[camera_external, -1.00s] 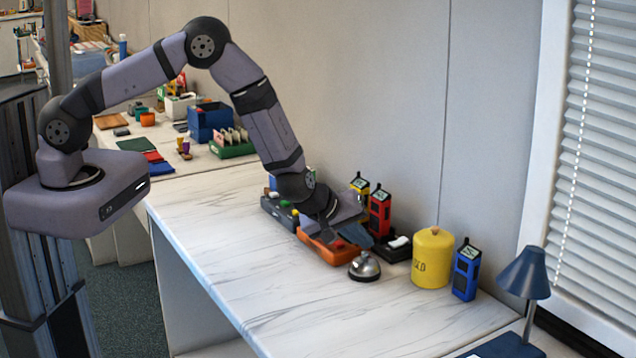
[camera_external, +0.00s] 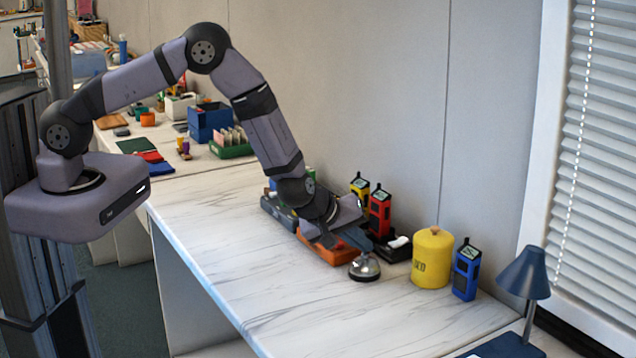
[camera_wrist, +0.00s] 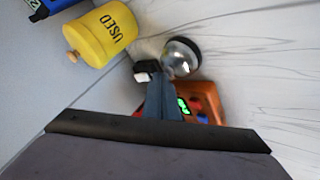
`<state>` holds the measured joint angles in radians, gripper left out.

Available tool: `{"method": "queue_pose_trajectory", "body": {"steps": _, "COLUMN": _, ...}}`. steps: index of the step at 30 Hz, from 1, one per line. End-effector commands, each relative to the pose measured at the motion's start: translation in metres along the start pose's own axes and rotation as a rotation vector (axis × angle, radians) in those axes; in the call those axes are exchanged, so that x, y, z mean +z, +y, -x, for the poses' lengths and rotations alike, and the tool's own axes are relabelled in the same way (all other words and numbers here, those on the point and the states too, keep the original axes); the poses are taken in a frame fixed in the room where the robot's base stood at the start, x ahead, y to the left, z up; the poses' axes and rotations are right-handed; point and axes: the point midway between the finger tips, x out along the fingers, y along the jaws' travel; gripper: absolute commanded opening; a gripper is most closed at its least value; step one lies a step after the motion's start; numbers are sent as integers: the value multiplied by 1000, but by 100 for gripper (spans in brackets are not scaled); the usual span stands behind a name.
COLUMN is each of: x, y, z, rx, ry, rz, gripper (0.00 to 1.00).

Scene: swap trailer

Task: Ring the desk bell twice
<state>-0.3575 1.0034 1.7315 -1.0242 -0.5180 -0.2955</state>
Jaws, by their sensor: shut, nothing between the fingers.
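In the wrist view my gripper (camera_wrist: 160,85) points toward the bell. Whether the tips touch the bell cannot be made out.
A dark tray with a white item (camera_external: 399,242) is behind the bell. A yellow canister (camera_external: 432,258), a blue handheld device (camera_external: 466,270) and a blue lamp (camera_external: 524,275) stand to the right. The counter's front is clear.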

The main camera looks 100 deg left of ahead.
Motion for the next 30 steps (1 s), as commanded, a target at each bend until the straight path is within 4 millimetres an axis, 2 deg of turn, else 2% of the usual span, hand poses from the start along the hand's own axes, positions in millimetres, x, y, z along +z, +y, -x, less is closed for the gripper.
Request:
{"method": "queue_pose_trajectory", "body": {"steps": 10, "x": 0, "y": -1, "z": 0, "rx": -2, "ry": -1, "rz": 0, "gripper": 0}}
{"method": "queue_pose_trajectory", "body": {"steps": 22, "x": -9, "y": 8, "z": 12, "rx": -1, "ry": -1, "rz": 0, "gripper": 0}}
{"method": "queue_pose_trajectory", "body": {"steps": 30, "x": -10, "y": 9, "z": 14, "rx": -1, "ry": -1, "rz": 0, "gripper": 0}}
